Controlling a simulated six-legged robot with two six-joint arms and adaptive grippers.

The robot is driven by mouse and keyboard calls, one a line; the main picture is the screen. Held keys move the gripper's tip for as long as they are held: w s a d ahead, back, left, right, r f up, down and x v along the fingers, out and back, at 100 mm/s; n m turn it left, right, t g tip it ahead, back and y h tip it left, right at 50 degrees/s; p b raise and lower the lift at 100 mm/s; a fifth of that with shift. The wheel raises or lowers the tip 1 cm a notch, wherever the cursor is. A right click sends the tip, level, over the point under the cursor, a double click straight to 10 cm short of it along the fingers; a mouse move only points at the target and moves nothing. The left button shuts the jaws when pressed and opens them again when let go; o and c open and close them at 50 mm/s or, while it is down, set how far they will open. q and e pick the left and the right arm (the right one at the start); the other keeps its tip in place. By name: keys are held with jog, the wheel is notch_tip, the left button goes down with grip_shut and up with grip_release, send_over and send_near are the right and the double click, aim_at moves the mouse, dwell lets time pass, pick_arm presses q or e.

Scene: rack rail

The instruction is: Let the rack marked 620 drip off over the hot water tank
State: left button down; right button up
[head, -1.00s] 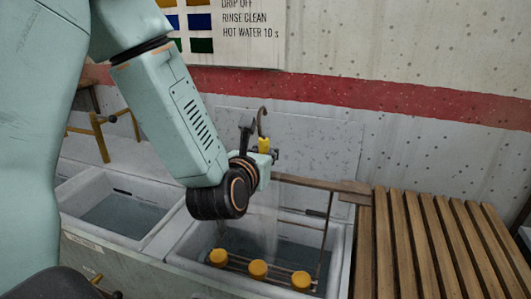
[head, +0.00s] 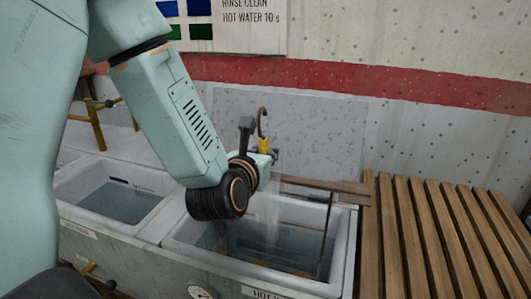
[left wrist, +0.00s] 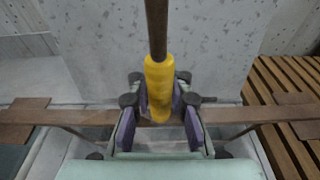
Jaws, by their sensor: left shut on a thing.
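My left gripper (head: 262,160) is shut on the yellow grip (left wrist: 159,80) of a hook-handled rack. The rack has a brown top bar (head: 325,187), which also crosses the left wrist view (left wrist: 65,117), and thin metal side rods. It hangs over the right tank (head: 345,255), with its lower part down inside. The tank's front carries a partly cut-off label starting "HOT" (head: 266,293). The tank holds grey water. The rack's yellow-capped load is not clearly visible now. No number can be read on the rack. My right gripper is out of view.
A second water-filled tank (head: 78,185) stands to the left. A slatted wooden bench (head: 430,235) adjoins the hot tank on the right. A grey splash panel (head: 335,140) and wall stand behind. A round gauge (head: 203,292) is on the front.

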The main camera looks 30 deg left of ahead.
pick_arm(q)
jog(key=shift+r, duration=0.15)
notch_tip(320, 180, up, 18)
jog(key=p, duration=1.3)
jog(key=shift+a, duration=0.2)
jog(key=shift+f, duration=0.2)
dwell(3.8)
